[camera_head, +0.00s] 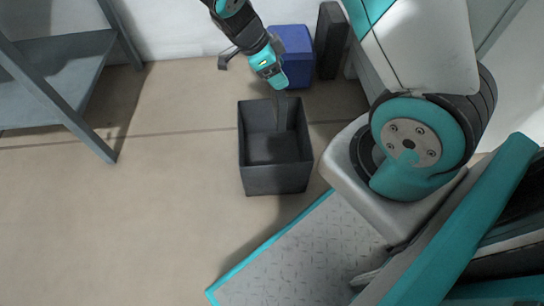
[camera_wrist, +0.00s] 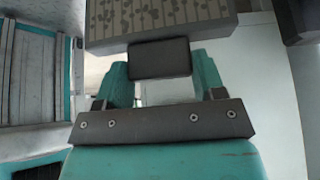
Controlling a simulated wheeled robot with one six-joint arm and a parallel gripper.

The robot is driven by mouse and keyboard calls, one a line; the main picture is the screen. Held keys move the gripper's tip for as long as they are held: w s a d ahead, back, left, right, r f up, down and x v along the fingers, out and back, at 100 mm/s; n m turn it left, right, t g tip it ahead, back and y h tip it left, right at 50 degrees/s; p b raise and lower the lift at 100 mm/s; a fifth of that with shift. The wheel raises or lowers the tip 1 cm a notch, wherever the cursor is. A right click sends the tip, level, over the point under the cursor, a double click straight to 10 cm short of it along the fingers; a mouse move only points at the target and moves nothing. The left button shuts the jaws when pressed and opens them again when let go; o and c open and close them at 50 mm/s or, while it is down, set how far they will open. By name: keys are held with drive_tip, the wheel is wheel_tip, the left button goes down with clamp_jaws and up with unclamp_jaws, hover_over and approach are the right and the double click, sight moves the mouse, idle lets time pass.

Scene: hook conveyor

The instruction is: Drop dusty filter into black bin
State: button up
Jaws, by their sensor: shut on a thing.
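The black bin (camera_head: 275,180) stands on the floor in the middle of the head view, its open top facing up. My gripper (camera_head: 276,84) is above the bin's far edge, pointing down. In the wrist view my gripper (camera_wrist: 160,88) has its teal fingers shut on the dark block-shaped handle of the dusty filter (camera_wrist: 160,18). The filter's grey face carries a speckled, leaf-like pattern. In the head view the filter (camera_head: 280,110) is a dark narrow shape below the fingers, over or inside the far part of the bin; its exact depth cannot be told.
A blue bin (camera_head: 293,48) stands behind the black bin, with a tall dark panel (camera_head: 331,40) to its right. A grey metal rack (camera_head: 65,75) stands at the left. The floor left of the black bin is clear.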

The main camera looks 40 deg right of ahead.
drive_tip(key=shift+s+f+m, duration=0.15)
drive_tip(key=shift+f+m, duration=0.15)
drive_tip(key=shift+f, duration=0.25)
wheel_tip(320, 180, down, 6)
drive_tip(key=b, duration=0.5)
drive_tip(key=shift+r+b, duration=0.25)
drive_tip(key=shift+b, duration=0.05)
drive_tip(key=o, duration=1.3)
drive_tip(key=shift+c, duration=0.2)
drive_tip(key=shift+r, duration=0.1)
drive_tip(key=p+v, duration=0.8)
drive_tip(key=v, duration=0.9)
drive_tip(key=shift+w, duration=0.35)
drive_tip(key=shift+d+r, duration=0.1)
drive_tip(key=shift+r, duration=0.1)
